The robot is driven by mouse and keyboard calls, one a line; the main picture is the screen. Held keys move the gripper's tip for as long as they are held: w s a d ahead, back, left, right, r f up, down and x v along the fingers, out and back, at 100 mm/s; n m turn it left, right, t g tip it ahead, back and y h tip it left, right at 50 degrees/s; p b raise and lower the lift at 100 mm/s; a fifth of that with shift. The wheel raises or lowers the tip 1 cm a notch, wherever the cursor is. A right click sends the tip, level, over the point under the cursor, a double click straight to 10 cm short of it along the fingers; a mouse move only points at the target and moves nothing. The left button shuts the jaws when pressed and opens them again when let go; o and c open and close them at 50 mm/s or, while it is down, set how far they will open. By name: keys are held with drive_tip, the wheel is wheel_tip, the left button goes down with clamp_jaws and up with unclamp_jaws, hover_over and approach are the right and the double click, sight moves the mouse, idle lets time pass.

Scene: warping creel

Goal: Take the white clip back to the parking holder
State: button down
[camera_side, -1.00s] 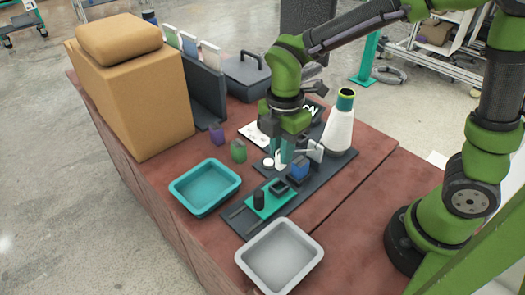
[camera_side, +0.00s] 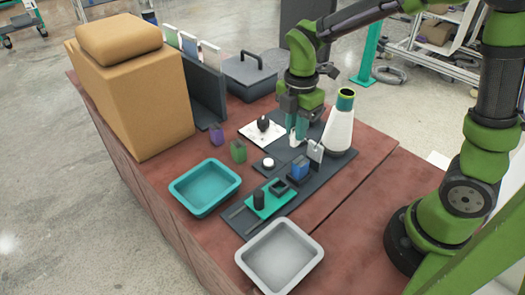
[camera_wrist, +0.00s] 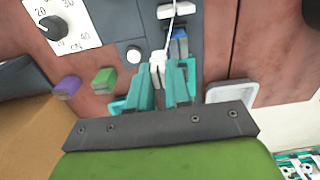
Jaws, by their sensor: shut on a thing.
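My gripper (camera_side: 297,138) is shut on a small white clip (camera_side: 293,138), above the dark base plate. In the wrist view the clip (camera_wrist: 157,60) shows between the teal fingers, with a thin white thread running up from it. A blue block (camera_side: 299,169) with an upright pale plate (camera_side: 315,151) stands just in front of my gripper in the side view. A teal plate (camera_side: 259,211) nearby carries a black post (camera_side: 258,199) and a dark square cup (camera_side: 279,187). I cannot tell which of these is the parking holder.
A white cone (camera_side: 338,128) stands right of my gripper; a white dial card (camera_side: 252,134) lies to the left. A white button (camera_side: 268,163), purple block (camera_side: 216,133), green block (camera_side: 238,151), teal tray (camera_side: 190,203) and grey tray (camera_side: 268,281) are around. Red tabletop is free at right.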

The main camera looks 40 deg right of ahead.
idle(0.3)
drive_tip(key=d, duration=0.7)
drive_tip(key=shift+d, duration=0.35)
drive_tip(key=shift+w, duration=0.1)
drive_tip(key=shift+w+d, duration=0.2)
drive_tip(key=shift+w, duration=0.8)
drive_tip(key=shift+w+d, duration=0.15)
drive_tip(key=shift+w, duration=0.85)
drive_tip(key=shift+w, duration=0.1)
drive_tip(key=shift+w+d, duration=0.9)
drive_tip(key=shift+d, duration=0.1)
